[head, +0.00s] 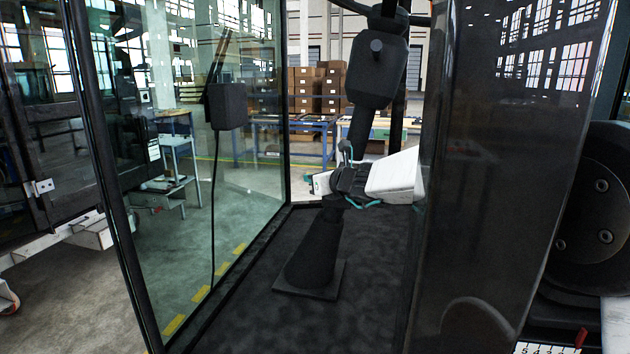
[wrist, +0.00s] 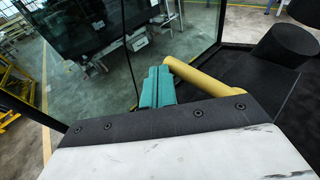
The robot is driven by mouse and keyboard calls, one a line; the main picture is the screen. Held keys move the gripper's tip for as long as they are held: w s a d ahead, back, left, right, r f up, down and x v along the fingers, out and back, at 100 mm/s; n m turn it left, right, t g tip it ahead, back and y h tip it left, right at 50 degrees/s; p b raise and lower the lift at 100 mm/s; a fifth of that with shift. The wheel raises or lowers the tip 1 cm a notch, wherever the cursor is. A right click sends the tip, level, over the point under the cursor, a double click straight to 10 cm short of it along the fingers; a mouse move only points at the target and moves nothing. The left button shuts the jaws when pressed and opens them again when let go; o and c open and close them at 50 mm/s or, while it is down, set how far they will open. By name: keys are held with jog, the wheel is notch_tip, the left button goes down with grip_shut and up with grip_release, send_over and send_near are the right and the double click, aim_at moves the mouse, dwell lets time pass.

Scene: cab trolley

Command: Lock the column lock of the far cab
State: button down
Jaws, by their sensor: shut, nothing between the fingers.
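The cab's dark steering column (head: 318,242) rises from the black floor, with the steering wheel hub (head: 376,65) above. A yellow cylindrical lever (wrist: 205,78) shows in the wrist view, next to the dark column parts (wrist: 262,82). My gripper (wrist: 158,86) has its teal fingers shut and empty. The fingers lie just left of the lever's far end; I cannot tell whether they touch it. The lever's near end is partly hidden behind my gripper's dark plate. In the head view my arm reaches across the column, and the lever is not visible there.
A glass pane (head: 190,150) closes the cab's left side, and a dark glossy panel (head: 505,150) blocks the right. A dark box on a thin stalk (head: 228,106) stands by the glass. Boxes (head: 315,90) and blue benches lie beyond. Bare cab floor (head: 250,300) lies in front.

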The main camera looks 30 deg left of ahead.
jog(key=shift+w+a, duration=0.1)
dwell(0.4)
jog(key=v, duration=0.7)
jog(key=shift+d, duration=0.4)
jog(key=shift+r, duration=0.1)
